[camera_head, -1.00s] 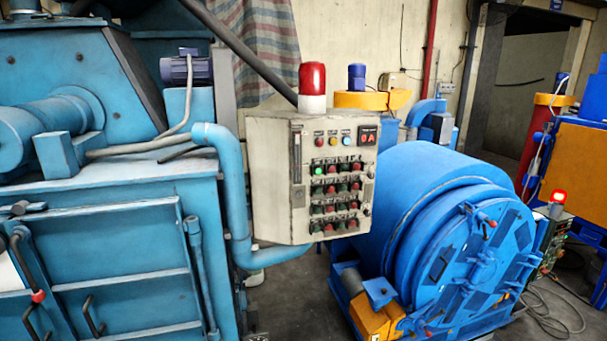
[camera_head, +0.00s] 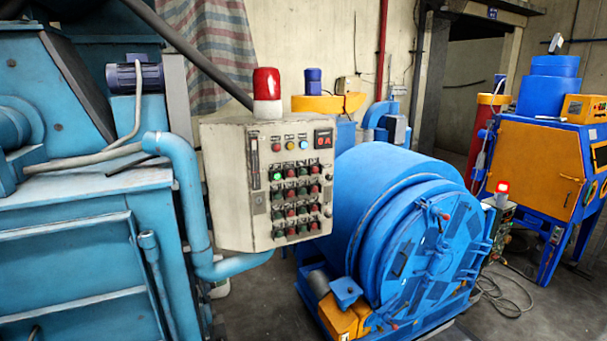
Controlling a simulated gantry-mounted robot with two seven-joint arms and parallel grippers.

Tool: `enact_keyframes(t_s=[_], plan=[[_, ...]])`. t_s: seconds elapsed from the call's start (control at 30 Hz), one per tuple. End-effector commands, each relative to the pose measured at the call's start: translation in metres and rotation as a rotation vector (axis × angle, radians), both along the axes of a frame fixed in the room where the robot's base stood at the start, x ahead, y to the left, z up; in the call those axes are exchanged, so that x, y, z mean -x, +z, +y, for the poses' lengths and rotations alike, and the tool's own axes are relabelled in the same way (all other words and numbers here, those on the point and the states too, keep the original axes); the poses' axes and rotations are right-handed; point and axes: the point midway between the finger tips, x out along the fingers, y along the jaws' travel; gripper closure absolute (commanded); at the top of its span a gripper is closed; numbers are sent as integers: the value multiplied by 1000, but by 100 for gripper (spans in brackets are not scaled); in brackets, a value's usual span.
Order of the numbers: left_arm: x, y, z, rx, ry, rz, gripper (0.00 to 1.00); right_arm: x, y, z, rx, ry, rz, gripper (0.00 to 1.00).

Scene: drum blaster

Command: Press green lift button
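A beige control panel (camera_head: 226,190) hangs at the middle-left on a light blue pipe arm. Its face has rows of green and red buttons. One green button (camera_head: 277,177) at the left of the top row is brightly lit; the other green ones look dark. The labels are too small to read, so I cannot tell which one is the lift button. Neither of my grippers is in view.
A blue drum machine (camera_head: 385,215) stands right of the panel. A large light blue machine (camera_head: 80,240) fills the left side. A red beacon (camera_head: 266,84) tops the panel. An orange and blue cabinet (camera_head: 530,160) stands at the right. Grey floor (camera_head: 500,318) shows at the lower right, with a loose cable.

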Motion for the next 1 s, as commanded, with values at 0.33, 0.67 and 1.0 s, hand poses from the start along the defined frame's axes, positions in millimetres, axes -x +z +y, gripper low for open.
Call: enact_keyframes(t_s=[0.33,0.67,1.0], plan=[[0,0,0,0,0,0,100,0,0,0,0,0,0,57],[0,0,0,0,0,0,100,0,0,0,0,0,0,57],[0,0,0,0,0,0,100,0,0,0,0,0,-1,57]])
